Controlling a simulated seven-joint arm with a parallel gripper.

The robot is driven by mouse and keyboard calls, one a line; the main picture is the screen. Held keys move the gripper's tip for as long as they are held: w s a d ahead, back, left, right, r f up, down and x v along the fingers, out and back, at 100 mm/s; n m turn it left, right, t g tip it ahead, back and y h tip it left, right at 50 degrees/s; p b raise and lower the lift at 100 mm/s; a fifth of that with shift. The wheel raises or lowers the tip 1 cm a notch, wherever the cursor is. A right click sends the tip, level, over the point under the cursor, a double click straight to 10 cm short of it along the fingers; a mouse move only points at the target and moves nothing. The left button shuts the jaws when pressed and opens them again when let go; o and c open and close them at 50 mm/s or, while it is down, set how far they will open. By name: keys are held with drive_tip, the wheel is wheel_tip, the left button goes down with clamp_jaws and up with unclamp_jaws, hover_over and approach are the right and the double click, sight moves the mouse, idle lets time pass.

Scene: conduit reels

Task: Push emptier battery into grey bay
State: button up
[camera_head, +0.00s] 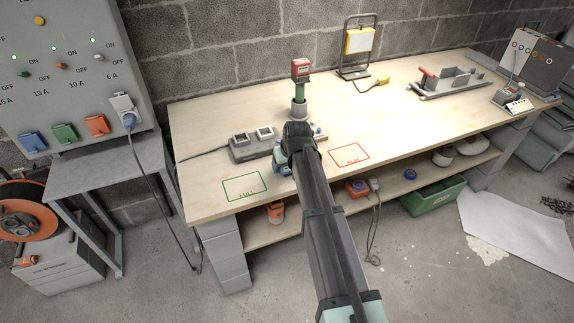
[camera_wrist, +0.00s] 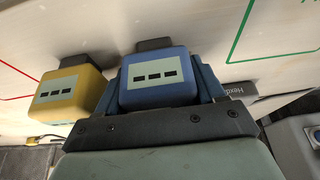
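My gripper (camera_wrist: 158,85) is down at the bench, with a finger close against each side of a blue battery (camera_wrist: 160,78). The battery's pale panel shows three dark dashes and no readable charge level. A yellow battery (camera_wrist: 68,90) with the same dashes is just left of the fingers in the wrist view. In the head view my gripper (camera_head: 283,160) is at the front of the grey charger (camera_head: 245,153), and my arm hides the yellow battery. Two pale-topped bays (camera_head: 264,133) show on the charger. I cannot tell whether the blue battery touches the bench.
A green outlined area (camera_head: 245,187) lies left of my gripper and a red one (camera_head: 349,154) right. A green post with a red top (camera_head: 301,75) stands behind the charger. A work lamp (camera_head: 358,42) and metal tray (camera_head: 447,82) stand farther back. Mid-bench is clear.

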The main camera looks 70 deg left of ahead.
drive_tip(key=shift+c, duration=1)
wheel_tip(320, 180, up, 10)
